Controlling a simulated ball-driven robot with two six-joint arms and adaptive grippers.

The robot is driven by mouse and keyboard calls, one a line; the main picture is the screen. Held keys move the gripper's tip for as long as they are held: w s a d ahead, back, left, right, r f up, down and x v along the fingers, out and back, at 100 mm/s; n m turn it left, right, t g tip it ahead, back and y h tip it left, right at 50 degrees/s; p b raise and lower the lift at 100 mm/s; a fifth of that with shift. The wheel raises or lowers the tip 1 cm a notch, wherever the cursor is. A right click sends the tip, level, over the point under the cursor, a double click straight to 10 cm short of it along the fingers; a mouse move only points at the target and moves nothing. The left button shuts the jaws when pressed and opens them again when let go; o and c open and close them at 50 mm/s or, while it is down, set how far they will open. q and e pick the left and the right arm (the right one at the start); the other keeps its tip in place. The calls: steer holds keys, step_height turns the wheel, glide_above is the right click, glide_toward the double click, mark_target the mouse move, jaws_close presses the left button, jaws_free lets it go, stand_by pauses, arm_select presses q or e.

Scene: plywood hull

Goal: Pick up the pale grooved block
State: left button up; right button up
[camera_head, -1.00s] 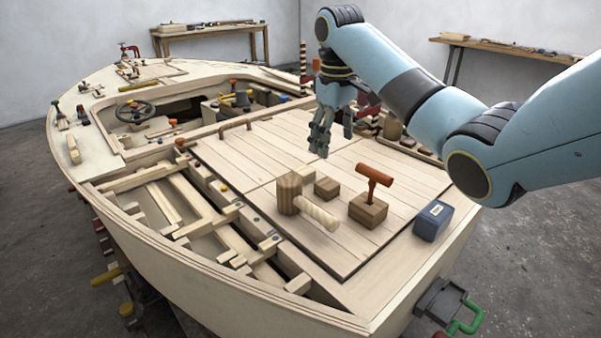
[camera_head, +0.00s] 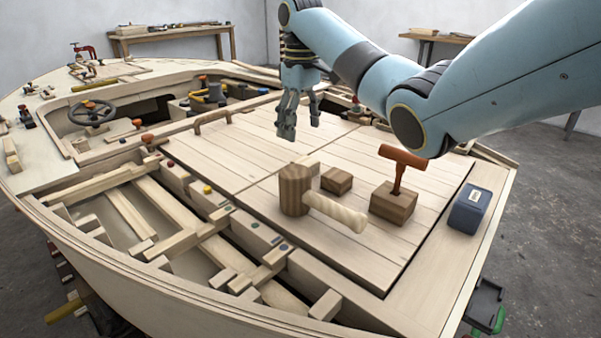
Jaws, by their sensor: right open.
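My right gripper (camera_head: 300,122) hangs above the deck, fingers pointing down. It is open and empty, higher in the picture than the pale block and apart from it. My left gripper is not in view.
A small brown block (camera_head: 337,181), a brown block with an orange T-handle (camera_head: 397,170) and a blue box (camera_head: 469,210) stand right of the mallet. The open-framed hull (camera_head: 170,215) lies left.

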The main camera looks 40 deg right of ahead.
mark_target(303, 160)
step_height(303, 160, down, 4)
steer(key=f, duration=0.2)
steer(key=f+b, duration=0.1)
steer(key=f, duration=0.2)
steer(key=shift+d+f+b, duration=0.3)
steer(key=shift+d+b, duration=0.05)
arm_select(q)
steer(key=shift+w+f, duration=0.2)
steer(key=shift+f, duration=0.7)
arm_select(e)
steer(key=c, duration=1.2)
